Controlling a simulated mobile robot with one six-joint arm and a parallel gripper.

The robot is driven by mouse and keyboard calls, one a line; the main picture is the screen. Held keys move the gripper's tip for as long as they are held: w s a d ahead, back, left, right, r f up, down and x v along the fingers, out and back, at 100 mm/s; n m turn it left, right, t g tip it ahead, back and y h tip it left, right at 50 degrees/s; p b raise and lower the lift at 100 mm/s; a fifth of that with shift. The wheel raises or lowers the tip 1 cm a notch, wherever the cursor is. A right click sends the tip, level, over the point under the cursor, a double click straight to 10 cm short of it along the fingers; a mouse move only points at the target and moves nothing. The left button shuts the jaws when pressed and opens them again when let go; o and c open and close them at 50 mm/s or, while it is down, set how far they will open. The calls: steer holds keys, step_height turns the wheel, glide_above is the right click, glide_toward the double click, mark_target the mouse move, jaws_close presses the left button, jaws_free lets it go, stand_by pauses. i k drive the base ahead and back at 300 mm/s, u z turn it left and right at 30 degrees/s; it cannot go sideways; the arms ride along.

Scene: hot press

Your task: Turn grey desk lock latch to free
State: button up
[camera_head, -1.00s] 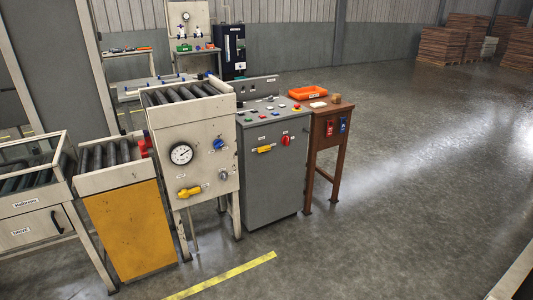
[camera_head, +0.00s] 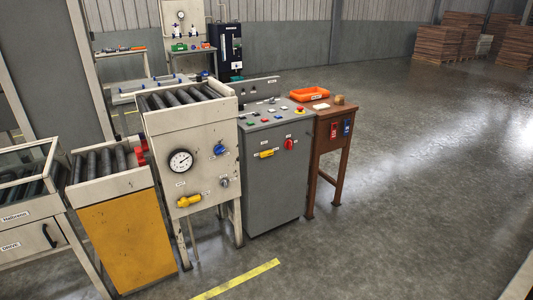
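The grey desk (camera_head: 272,190) stands right of centre, with a sloped top of small buttons and knobs. Its front face carries a yellow handle-like latch (camera_head: 266,153) lying about level, and a red rotary knob (camera_head: 289,144) to the right of it. Small labels sit beside both, too small to read. I cannot tell whether the yellow part is the lock latch or how it is set. My gripper is not in view.
A cream roller press (camera_head: 193,153) with a gauge stands left of the desk. A yellow-fronted roller stand (camera_head: 126,237) is farther left. A brown table (camera_head: 328,147) with an orange tray (camera_head: 310,94) adjoins the desk on the right. Open floor lies in front and right.

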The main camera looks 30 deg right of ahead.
mark_target(265, 153)
steer(key=z, duration=0.15)
steer(key=i, duration=1.45)
steer(key=u, duration=0.25)
